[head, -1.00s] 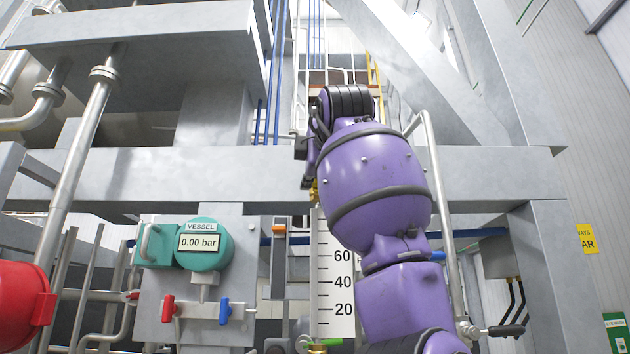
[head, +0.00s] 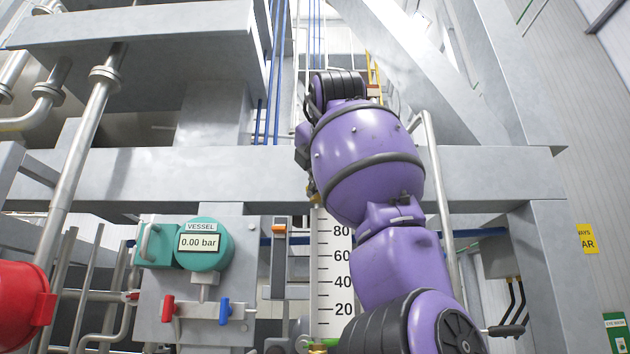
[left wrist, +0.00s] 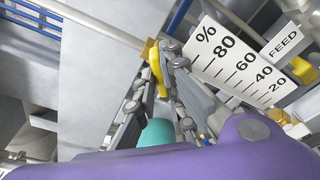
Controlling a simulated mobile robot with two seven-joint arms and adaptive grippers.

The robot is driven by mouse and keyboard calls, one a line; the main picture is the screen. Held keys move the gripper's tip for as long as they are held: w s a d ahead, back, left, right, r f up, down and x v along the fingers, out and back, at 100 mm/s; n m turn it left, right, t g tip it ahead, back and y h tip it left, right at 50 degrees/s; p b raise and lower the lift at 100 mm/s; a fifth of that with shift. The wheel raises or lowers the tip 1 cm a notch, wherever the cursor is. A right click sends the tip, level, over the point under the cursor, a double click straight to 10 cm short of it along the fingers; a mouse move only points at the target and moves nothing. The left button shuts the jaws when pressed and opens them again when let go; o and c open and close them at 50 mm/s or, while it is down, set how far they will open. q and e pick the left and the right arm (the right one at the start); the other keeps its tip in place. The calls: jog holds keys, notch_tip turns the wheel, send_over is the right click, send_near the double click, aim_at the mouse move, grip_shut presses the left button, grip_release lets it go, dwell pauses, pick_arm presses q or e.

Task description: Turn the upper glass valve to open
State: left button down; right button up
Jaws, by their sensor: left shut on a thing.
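The upper glass valve is a small brass fitting (left wrist: 148,50) with a yellow lever (left wrist: 154,62) in the left wrist view. My left gripper (left wrist: 164,66) is shut on this yellow lever, whose lower end shows between the grey fingers. The arm hides most of the gripper and the lever there. My right gripper is in neither view.
The scale also shows in the left wrist view (left wrist: 225,60), close beside the fingers. A grey beam (head: 490,172) crosses behind my arm. A teal vessel gauge (head: 203,243) reads 0.00 bar at left, above red (head: 168,308) and blue (head: 225,311) handles.

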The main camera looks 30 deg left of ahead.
pick_arm(q)
jog(key=shift+n, duration=0.4)
jog(key=n+h, duration=0.1)
jog(key=n, duration=0.6)
jog(key=shift+a+t+h, duration=0.1)
jog(key=shift+t+h, duration=0.2)
jog(key=shift+h, duration=0.1)
jog(key=c, duration=1.7)
grip_release()
jog(key=shift+n, duration=0.3)
jog(key=shift+s+r, duration=0.1)
jog(key=shift+s, duration=0.05)
